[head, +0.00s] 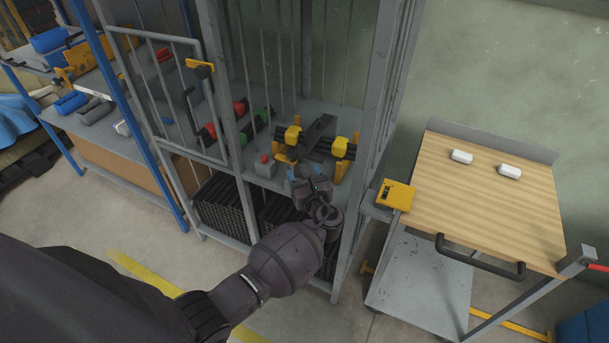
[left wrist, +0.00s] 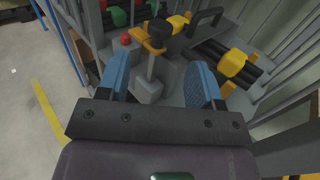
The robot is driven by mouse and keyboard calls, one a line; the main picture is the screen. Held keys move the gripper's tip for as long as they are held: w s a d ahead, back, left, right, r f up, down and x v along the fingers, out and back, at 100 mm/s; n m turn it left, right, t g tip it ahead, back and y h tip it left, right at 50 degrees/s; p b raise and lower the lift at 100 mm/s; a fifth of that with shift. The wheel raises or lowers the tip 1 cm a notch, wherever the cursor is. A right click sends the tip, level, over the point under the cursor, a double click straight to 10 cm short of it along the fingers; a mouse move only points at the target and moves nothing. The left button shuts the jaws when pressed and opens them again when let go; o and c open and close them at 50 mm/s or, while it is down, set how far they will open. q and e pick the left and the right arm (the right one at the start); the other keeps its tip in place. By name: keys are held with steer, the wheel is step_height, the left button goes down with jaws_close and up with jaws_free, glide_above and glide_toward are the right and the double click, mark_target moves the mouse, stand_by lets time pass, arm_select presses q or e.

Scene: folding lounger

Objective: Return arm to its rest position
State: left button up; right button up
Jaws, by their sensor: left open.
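My left gripper (head: 309,180) is at the open front of a grey metal cage, reaching toward its shelf. Its blue fingertips also show in the left wrist view (left wrist: 160,85), spread apart with nothing held between them. Beyond the fingers a grey post with a yellow and black top (left wrist: 158,38) stands on the shelf. A small grey box with a red button (head: 265,165) stands beside the gripper. My left arm comes in from the lower left. My right gripper does not show in either view.
Black rods with yellow clamps (head: 293,135) lie on the shelf. The cage frame (head: 365,130) has upright posts close to the gripper. A wood-topped cart (head: 480,200) with two white pieces stands to the right. A yellow box (head: 395,195) is beside it. Floor is clear at left.

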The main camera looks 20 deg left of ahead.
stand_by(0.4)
arm_select(q)
steer(key=s+d+n+h, duration=0.3)
steer(key=d+n+h, duration=0.2)
steer(key=n+h, duration=0.9)
steer(key=s+a+f+n, duration=0.2)
steer(key=s+n, duration=0.2)
steer(key=s, duration=0.4)
steer(key=s+a+f+n+y, duration=0.1)
steer(key=s+a+f+n, duration=0.2)
steer(key=s, duration=0.6)
steer(key=s+a+f+n+g, duration=0.1)
steer(key=s+a+f+n, duration=0.1)
steer(key=s+n, duration=0.3)
steer(key=s, duration=0.4)
steer(key=shift+a+f+y, duration=0.3)
steer(key=shift+a+f, duration=0.05)
steer(key=shift+a, duration=0.05)
